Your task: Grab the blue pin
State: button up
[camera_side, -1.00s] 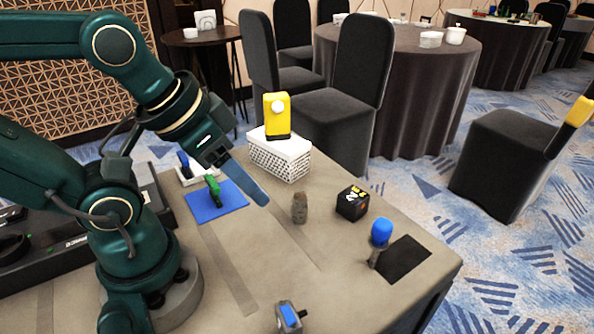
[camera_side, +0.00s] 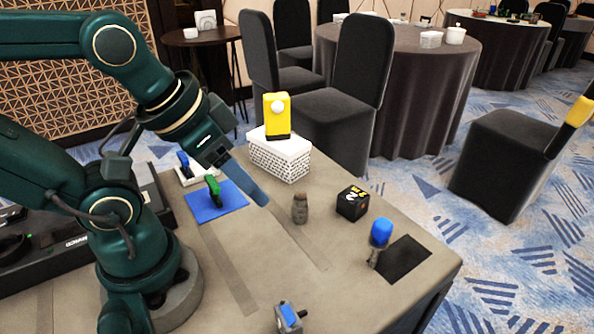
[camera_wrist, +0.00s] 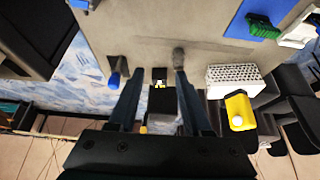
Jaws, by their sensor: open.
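The blue pin (camera_side: 381,233), with a bright blue head on a thin grey stem, stands upright by the edge of a black square (camera_side: 404,260) at the table's right. In the wrist view its blue head (camera_wrist: 114,79) shows left of my fingers. My gripper (camera_side: 262,199) is above the middle of the table, well to the left of the pin and apart from it. In the wrist view, my gripper (camera_wrist: 159,72) has its two fingers spread with nothing held between them.
A brown bottle (camera_side: 299,208) and a black cube (camera_side: 352,203) stand between my gripper and the pin. A green object (camera_side: 213,190) sits on a blue mat (camera_side: 232,196). A white box (camera_side: 280,155) bears a yellow object (camera_side: 277,115). A small grey-and-blue object (camera_side: 288,316) is at the front.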

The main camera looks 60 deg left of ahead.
jog(key=o, duration=0.4)
